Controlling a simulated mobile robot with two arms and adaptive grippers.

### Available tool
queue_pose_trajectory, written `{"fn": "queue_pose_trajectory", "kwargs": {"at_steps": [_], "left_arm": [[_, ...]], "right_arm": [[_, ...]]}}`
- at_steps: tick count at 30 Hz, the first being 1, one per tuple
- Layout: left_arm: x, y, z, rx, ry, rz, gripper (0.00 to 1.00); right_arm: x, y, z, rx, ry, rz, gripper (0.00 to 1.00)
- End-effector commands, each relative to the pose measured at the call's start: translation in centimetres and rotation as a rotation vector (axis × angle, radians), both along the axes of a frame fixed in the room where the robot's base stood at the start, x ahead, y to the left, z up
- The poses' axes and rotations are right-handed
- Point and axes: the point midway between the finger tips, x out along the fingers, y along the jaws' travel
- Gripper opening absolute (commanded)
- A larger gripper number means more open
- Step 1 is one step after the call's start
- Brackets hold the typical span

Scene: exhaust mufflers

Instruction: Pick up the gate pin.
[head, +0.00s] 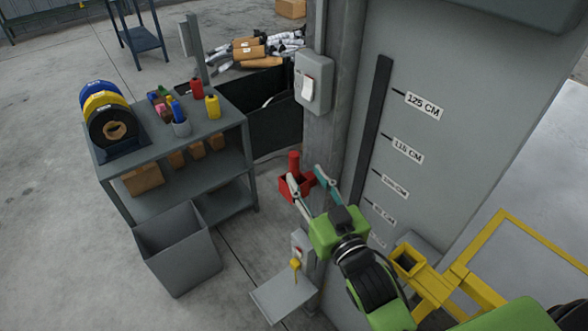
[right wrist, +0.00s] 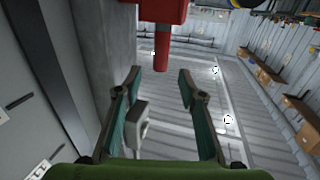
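A red upright cylinder (head: 294,162), which looks like the gate pin, stands in a red holder (head: 305,185) beside the grey post. In the right wrist view the red cylinder (right wrist: 161,45) hangs down from the red block (right wrist: 162,10) at the top, in line with the gap between my fingers. My right gripper (head: 306,179) is open and empty. Its teal-padded fingertips (right wrist: 160,76) are apart, with the cylinder beyond them, and I see no contact. In the head view the fingers partly cover the holder. My left gripper is not in view.
A grey panel with height marks (head: 420,103) stands right of the post (head: 330,125). A yellow frame (head: 470,262) is at lower right. A small grey box with a yellow piece (head: 295,264) sits below the gripper. A shelf (head: 170,150) and bin (head: 178,250) stand left.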

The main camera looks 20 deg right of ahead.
Motion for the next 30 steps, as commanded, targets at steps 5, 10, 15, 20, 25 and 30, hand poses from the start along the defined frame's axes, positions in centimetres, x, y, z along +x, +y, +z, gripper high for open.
{"fn": "queue_pose_trajectory", "kwargs": {"at_steps": [5,10,15,20,25,30], "left_arm": [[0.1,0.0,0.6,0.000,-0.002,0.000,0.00],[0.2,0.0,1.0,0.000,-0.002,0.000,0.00],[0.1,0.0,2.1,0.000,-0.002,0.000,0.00],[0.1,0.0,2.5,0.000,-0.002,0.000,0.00],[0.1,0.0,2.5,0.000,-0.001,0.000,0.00],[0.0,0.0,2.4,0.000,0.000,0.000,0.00]], "right_arm": [[2.2,0.2,0.0,0.001,0.001,0.000,0.37],[3.2,0.3,-0.1,0.001,0.002,0.000,0.37],[5.5,0.6,-0.4,-0.001,0.002,0.000,0.37],[7.3,0.8,-0.6,0.001,0.001,0.000,0.37],[7.7,0.8,-0.8,0.001,0.002,0.001,0.37],[7.7,0.8,-0.8,0.001,0.002,0.001,0.24]]}}
